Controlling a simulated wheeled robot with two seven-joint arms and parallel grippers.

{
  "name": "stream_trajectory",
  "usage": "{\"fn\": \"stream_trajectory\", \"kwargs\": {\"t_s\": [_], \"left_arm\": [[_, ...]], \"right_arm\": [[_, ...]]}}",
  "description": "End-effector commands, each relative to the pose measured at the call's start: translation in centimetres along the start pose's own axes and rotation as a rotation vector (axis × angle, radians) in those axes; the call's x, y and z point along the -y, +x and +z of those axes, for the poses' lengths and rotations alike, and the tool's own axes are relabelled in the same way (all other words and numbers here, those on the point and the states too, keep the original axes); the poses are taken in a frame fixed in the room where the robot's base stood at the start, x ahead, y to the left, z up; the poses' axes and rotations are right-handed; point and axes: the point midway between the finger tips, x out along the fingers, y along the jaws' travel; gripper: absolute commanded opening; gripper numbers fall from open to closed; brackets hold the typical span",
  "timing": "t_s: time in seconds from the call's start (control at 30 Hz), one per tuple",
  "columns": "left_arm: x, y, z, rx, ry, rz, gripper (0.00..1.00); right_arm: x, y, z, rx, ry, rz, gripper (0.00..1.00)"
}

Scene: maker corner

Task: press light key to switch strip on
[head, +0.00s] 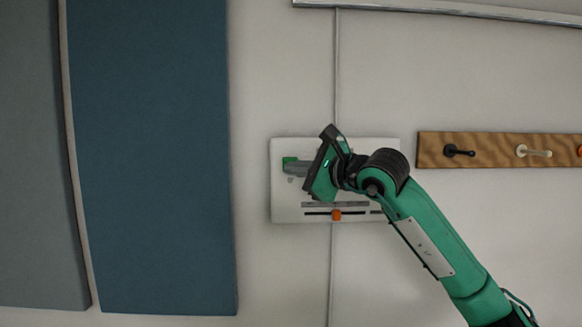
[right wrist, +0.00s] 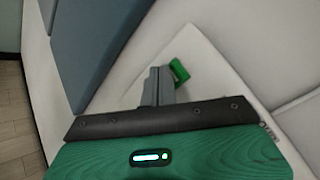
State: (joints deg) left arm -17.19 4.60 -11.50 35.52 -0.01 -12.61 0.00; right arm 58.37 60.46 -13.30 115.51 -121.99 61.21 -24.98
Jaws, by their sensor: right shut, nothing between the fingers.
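A white control panel (head: 283,205) is fixed to the wall, partly hidden behind my right arm. A green key (head: 289,160) shows at the panel's upper left; it also shows in the right wrist view (right wrist: 180,70). My right gripper (head: 290,169) is shut and empty, its grey fingertips right beside the green key. In the right wrist view the shut fingers (right wrist: 156,80) stand just left of the key. I cannot tell whether they touch it. A long grey strip (head: 440,10) runs along the wall top and looks unlit. My left gripper is out of view.
An orange slider knob (head: 337,215) sits in a slot low on the panel. A wooden board (head: 485,151) with hooks is on the right. Blue padded panels (head: 150,150) cover the left wall. A thin conduit (head: 336,70) runs between strip and panel.

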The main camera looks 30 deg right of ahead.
Motion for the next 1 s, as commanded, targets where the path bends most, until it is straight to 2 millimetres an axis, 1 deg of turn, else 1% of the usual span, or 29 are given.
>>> {"fn": "stream_trajectory", "kwargs": {"t_s": [0.4,0.7,1.0], "left_arm": [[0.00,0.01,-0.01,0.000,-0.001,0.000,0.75],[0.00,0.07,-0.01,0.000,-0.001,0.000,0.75],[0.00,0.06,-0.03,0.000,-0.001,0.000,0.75]], "right_arm": [[0.02,0.03,-0.02,0.000,0.000,0.000,0.00],[0.44,0.62,-0.43,0.000,0.000,0.001,0.00],[0.46,0.63,-0.43,0.000,0.000,0.000,0.00]]}}
